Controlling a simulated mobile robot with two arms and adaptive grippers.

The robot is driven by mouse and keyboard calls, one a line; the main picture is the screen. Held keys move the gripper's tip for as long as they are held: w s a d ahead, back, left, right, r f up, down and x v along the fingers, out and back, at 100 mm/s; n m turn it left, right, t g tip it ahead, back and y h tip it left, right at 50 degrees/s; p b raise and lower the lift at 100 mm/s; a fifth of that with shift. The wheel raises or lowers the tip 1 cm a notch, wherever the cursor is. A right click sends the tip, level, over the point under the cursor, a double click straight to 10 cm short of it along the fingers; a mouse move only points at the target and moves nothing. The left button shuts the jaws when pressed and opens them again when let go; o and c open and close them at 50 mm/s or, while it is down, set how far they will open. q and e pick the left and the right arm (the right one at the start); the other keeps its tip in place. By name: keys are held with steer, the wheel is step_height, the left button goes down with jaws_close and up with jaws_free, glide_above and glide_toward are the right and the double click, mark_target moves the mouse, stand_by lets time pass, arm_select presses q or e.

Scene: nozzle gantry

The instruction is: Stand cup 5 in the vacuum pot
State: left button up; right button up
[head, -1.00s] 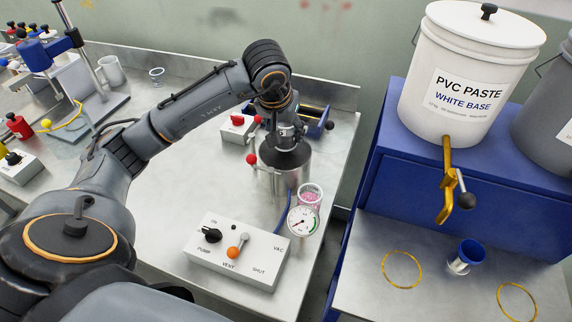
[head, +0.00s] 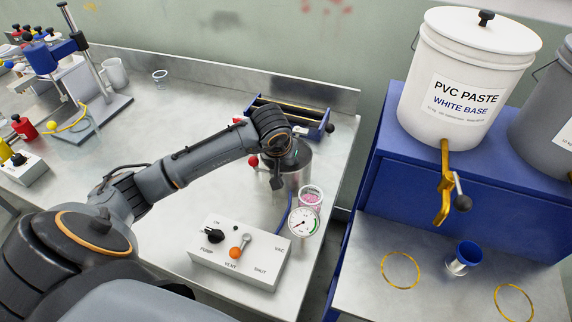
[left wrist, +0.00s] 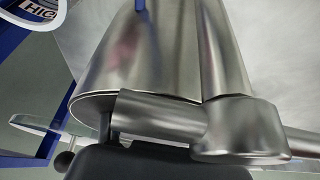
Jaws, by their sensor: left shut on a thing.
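The vacuum pot (head: 299,172), a steel cylinder with a dark top, stands near the table's right edge. Its steel side fills much of the left wrist view (left wrist: 155,60). My left gripper (head: 277,182) is low at the pot's near left side, shut, with the held part hidden in the head view. In the left wrist view a steel bar with a rounded elbow (left wrist: 240,130) lies against the gripper's dark body. A clear cup with pink contents (head: 311,194) is right of the pot, behind the gauge; I cannot read a number on it. My right gripper is out of view.
A white control box (head: 240,255) with a black knob and orange lever stands in front, next to a round gauge (head: 303,222). A blue tray (head: 310,122) is behind the pot. A clear cup (head: 160,76) stands at the back. The table's left middle is clear.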

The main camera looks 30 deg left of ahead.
arm_select(q)
steer(key=shift+f+b, duration=0.2)
steer(key=shift+b, duration=0.1)
steer(key=o, duration=1.1)
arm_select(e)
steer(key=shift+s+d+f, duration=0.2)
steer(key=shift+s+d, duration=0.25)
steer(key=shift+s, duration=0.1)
arm_select(q)
steer(key=shift+r, duration=0.1)
steer(key=shift+r+p, duration=0.1)
steer(key=shift+p, duration=0.2)
steer(key=shift+s+r, duration=0.1)
steer(key=shift+r, duration=0.2)
steer(key=b+v, duration=0.1)
steer(key=v, duration=1)
steer(key=shift+s+r, duration=0.15)
steer(key=shift+r, duration=0.1)
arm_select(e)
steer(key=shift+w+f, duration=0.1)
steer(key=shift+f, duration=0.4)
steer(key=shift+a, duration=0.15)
